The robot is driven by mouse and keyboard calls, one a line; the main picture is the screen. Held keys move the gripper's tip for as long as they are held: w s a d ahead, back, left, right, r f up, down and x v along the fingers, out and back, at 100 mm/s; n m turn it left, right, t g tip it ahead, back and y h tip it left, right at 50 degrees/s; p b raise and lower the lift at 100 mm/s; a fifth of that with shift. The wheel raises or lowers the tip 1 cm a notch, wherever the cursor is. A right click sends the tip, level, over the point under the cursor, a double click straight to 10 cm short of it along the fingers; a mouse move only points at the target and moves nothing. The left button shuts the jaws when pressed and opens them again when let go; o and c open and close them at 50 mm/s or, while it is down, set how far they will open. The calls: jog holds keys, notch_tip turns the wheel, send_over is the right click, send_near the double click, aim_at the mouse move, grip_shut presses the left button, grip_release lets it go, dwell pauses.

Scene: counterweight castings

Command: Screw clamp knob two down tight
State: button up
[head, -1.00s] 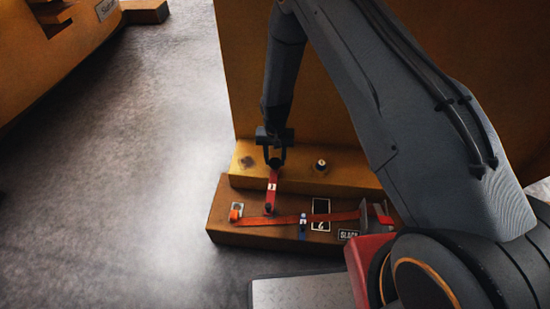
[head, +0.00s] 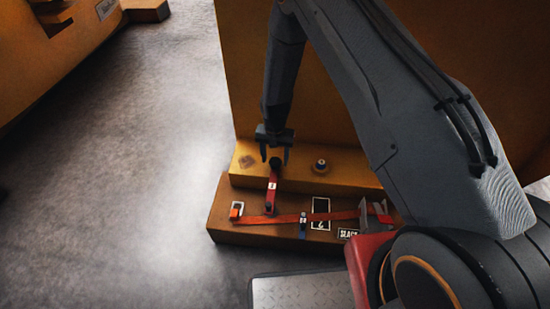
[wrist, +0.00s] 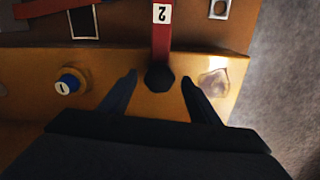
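Clamp knob two is the black hexagonal knob (wrist: 159,79) at the end of a red clamp arm (wrist: 161,42) marked 2. In the head view the knob (head: 275,162) sits on the yellow ledge, with the red arm (head: 272,190) reaching towards the front. My gripper (wrist: 159,77) is open, with one finger on each side of the knob and a gap to both. In the head view my gripper (head: 273,158) points down over the knob. Whether the knob is seated tight cannot be told.
A knob with a blue ring (wrist: 67,85), marked 1, stands on the ledge beside knob two. An orange strap (head: 335,216) crosses the lower brown block (head: 225,232). A worn patch (wrist: 214,83) marks the ledge on the other side. Open floor (head: 110,190) lies left.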

aim_at(275, 161)
notch_tip(275, 161, up, 8)
jog(key=shift+f+p, duration=0.15)
jog(key=shift+p, duration=0.35)
dwell(0.6)
